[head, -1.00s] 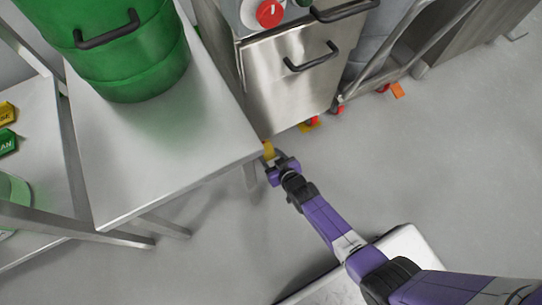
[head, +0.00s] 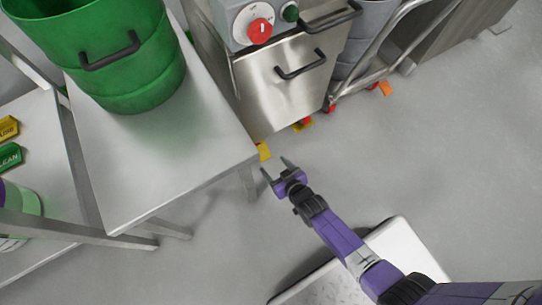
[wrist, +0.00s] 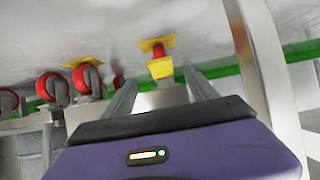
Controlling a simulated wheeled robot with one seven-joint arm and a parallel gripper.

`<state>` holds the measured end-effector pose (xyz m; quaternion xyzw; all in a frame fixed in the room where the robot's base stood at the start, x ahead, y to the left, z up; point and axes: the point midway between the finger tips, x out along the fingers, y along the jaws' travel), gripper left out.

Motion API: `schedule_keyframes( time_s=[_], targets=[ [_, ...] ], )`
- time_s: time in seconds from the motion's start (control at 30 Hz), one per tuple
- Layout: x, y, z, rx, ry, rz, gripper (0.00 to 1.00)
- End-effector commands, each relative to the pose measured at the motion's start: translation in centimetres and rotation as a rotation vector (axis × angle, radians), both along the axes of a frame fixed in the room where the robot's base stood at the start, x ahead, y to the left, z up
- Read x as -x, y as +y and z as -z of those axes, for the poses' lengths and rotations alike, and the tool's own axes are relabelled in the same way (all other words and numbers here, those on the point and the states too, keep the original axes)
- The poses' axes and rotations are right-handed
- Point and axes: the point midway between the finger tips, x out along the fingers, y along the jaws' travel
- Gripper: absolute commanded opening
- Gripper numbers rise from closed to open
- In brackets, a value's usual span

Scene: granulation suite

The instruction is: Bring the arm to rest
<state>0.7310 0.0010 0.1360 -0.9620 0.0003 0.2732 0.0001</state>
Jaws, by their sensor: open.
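My gripper (head: 276,173) is at the end of my purple arm, over the floor just right of the steel table's front corner in the head view. Its two fingers are spread apart with nothing between them. In the wrist view the fingers (wrist: 160,97) point away from the camera, also apart. A yellow block (head: 263,151) by the foot of the steel cabinet lies beyond the fingertips. A yellow and red piece, perhaps the same one, shows in the wrist view (wrist: 160,67).
A green drum (head: 130,70) stands on the steel table (head: 190,160). A steel cabinet (head: 285,90) with a red knob (head: 260,31) is behind my gripper. A trolley (head: 385,70) with red casters stands to its right. The floor (head: 450,150) on the right is clear.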

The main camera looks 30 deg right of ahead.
Motion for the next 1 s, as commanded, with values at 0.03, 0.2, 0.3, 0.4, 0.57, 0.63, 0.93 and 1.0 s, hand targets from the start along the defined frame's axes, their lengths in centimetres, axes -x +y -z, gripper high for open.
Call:
schedule_keyframes(
  time_s=[0.03,0.2,0.3,0.4,0.57,0.63,0.93,1.0],
  targets=[
    [0.2,0.0,-0.3,0.000,-0.001,0.000,0.67],
    [0.3,0.0,-0.3,0.000,-0.002,0.000,0.67],
    [0.3,0.0,-0.2,0.000,-0.001,0.000,0.67],
    [0.3,0.0,-0.2,0.000,-0.001,0.000,0.67],
    [0.3,0.0,-0.2,0.000,-0.001,0.000,0.67],
    [0.3,0.0,-0.3,0.000,-0.002,0.000,0.67],
    [-1.9,0.0,-7.2,0.001,-0.151,0.001,0.67],
    [-0.7,0.0,-9.7,0.001,-0.195,0.001,0.67]
  ],
)
